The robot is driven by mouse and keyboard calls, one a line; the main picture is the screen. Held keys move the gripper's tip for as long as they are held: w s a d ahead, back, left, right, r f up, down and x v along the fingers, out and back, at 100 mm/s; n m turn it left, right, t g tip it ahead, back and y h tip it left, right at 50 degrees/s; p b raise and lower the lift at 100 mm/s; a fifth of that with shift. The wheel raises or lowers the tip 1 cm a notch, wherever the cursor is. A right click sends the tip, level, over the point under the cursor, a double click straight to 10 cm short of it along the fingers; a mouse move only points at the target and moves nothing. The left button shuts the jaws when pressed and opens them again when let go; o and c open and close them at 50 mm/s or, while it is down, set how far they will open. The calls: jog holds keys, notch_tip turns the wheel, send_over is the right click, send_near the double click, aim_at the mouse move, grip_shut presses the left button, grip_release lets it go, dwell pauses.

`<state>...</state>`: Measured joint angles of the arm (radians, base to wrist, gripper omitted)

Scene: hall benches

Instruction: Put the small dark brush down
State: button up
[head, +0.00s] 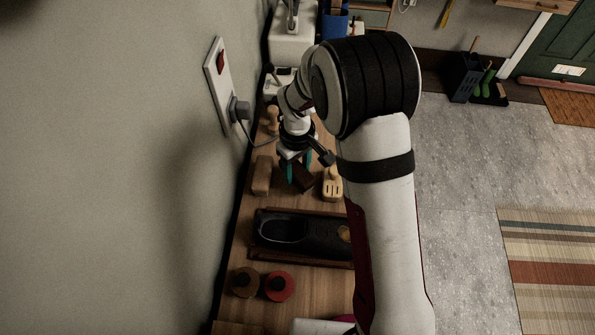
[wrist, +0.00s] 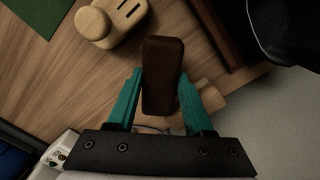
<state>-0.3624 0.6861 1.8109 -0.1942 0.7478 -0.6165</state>
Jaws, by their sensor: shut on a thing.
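My gripper (head: 299,163) is over the wooden bench (head: 315,296), pointing down. Its teal fingers (wrist: 161,88) are shut on the small dark brush (wrist: 162,68), one finger on each side. The brush is a dark brown block with rounded corners. In the head view the brush (head: 303,178) shows at the fingertips, slightly tilted, between two pale wooden pieces. I cannot tell whether its underside touches the bench. The fingers hide part of its sides.
A black shoe (head: 300,232) lies in a tray nearer me. The wall with a plug (head: 239,110) borders the left.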

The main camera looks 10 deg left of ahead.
jog(key=shift+f, duration=1.05)
jog(key=o, duration=1.2)
jog(key=shift+f, duration=0.1)
